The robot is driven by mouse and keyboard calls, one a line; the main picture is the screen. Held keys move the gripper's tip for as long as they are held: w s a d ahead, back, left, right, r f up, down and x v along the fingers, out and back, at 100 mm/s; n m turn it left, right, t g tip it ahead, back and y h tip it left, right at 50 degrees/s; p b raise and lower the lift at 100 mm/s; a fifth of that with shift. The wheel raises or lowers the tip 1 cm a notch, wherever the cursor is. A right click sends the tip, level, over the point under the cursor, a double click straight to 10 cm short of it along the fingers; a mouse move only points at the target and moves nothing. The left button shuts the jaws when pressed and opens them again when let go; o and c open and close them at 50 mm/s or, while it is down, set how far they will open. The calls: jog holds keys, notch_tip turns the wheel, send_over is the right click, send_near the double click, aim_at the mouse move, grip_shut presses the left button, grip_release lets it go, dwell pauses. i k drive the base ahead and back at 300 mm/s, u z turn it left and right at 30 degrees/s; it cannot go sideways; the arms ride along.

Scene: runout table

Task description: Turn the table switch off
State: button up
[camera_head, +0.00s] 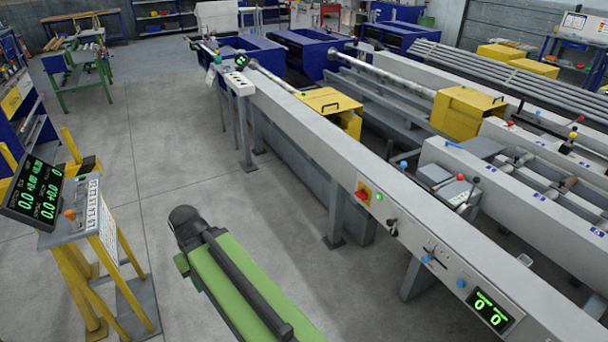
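A red rotary switch on a yellow plate (363,192) sits on the front face of the long grey runout table (300,124). A small lit green lamp (378,197) is just right of it. The red handle looks tilted, but it is too small to tell its exact position. Further right on the same face are a small dark knob (392,225), blue knobs and a green digital display (490,308) showing zeros. My gripper's fingers are not in view, and nothing touches the switch.
A yellow-legged console (75,230) with a lit green readout (38,190) stands at the left. Grey table legs (336,220) stand on the floor below the switch. Open grey floor (160,140) lies left of the table. Yellow covers (330,103) sit behind the table.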

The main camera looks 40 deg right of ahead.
aim_at(362, 195)
jog(key=u, duration=0.05)
jog(key=i, duration=1.05)
jog(key=u, duration=0.05)
